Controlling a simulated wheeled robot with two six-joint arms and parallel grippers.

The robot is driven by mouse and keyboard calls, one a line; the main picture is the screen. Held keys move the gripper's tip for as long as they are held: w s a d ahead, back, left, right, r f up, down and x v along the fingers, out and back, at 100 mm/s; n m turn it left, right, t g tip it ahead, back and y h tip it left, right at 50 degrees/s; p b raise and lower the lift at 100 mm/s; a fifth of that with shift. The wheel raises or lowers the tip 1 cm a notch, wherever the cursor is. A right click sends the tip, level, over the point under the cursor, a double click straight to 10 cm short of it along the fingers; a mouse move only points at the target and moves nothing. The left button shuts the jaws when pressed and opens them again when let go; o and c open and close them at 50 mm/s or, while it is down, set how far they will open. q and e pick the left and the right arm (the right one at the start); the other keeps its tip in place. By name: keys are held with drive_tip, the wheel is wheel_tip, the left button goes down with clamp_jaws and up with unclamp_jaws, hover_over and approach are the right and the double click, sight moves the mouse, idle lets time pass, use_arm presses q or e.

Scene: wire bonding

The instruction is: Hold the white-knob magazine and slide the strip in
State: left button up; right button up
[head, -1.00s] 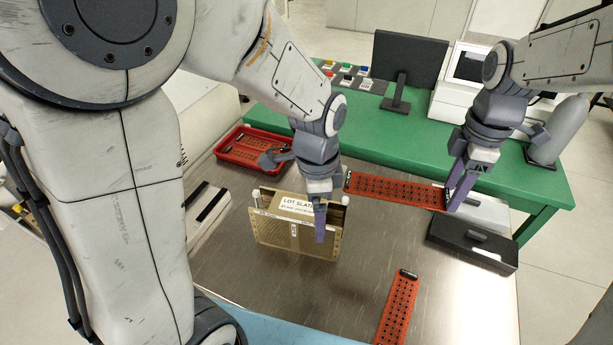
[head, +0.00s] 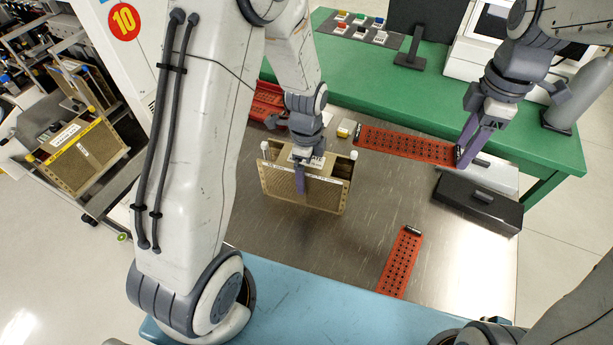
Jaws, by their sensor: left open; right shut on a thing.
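The tan magazine (head: 325,195) with white knobs (head: 353,156) at its top corners stands upright on the steel table. My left gripper (head: 300,182) is open at the middle of its top. One finger shows in front of the near wall; the other is hidden. My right gripper (head: 464,156) is shut on the right end of a red perforated strip (head: 405,145). The strip extends left, with its left end just behind the magazine's right knob in the picture. I cannot tell whether it touches the magazine.
Another red strip (head: 401,262) lies at the table's front right. A black block (head: 478,204) sits at the right edge. A red tray (head: 266,100) is partly hidden behind my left arm. A rack at left holds another magazine (head: 85,158). The steel table's front middle is clear.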

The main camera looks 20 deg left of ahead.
use_arm(q)
drive_tip(key=shift+f, duration=1.55)
clamp_jaws()
use_arm(e)
drive_tip(key=d+f, duration=0.3)
drive_tip(key=f, duration=0.5)
drive_tip(key=d+f, duration=0.4)
drive_tip(key=f, duration=0.3)
drive_tip(key=shift+d+f, duration=0.15)
drive_tip(key=shift+f, duration=0.25)
